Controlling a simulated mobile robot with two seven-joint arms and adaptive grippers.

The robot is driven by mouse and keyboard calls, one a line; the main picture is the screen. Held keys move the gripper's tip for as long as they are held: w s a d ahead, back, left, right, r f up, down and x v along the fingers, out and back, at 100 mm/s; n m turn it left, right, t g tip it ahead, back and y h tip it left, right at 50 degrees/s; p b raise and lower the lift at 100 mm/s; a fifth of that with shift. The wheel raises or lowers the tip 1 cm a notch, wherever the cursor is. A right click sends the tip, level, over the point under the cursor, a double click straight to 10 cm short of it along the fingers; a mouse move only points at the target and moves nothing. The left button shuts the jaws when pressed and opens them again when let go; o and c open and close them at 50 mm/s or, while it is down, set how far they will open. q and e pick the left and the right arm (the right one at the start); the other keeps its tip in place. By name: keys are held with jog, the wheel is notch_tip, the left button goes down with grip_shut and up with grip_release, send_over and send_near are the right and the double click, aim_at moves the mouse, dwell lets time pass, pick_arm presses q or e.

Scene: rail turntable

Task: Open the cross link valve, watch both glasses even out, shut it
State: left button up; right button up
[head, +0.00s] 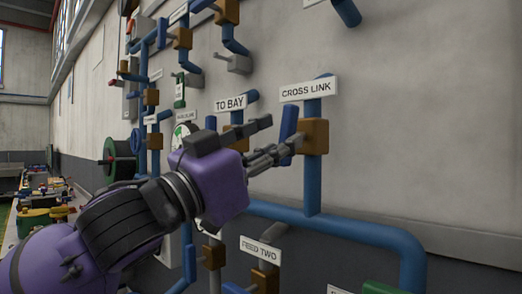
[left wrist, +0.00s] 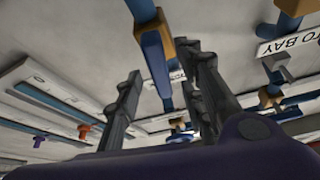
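The cross link valve has a brass body (head: 314,137) on a vertical blue pipe under a CROSS LINK sign (head: 307,89). Its blue lever (head: 289,130) stands close to upright, slightly tilted, on the body's left. My left gripper (head: 284,132) is open at the lever. In the left wrist view the gripper (left wrist: 165,65) has its fingers spread, with a blue lever (left wrist: 156,62) showing in the gap. I cannot tell whether a finger touches it. My right gripper is out of view. I cannot make out the two glasses or their levels.
Other brass valves crowd the wall, including one under the TO BAY sign (head: 229,104) and one by the FEED TWO sign (head: 260,250). A thick blue pipe (head: 340,228) runs below the cross link. The wall at right is bare. A cluttered bench (head: 35,215) is far left.

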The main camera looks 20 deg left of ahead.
aim_at(279, 138)
pick_arm(q)
jog(key=shift+v, duration=0.85)
jog(key=shift+s+a+f, duration=0.35)
jog(key=shift+s+a, duration=0.3)
jog(key=shift+s, duration=0.1)
jog(key=shift+s+d+f, duration=0.1)
jog(key=shift+s+d, duration=0.05)
jog(key=shift+s, duration=0.15)
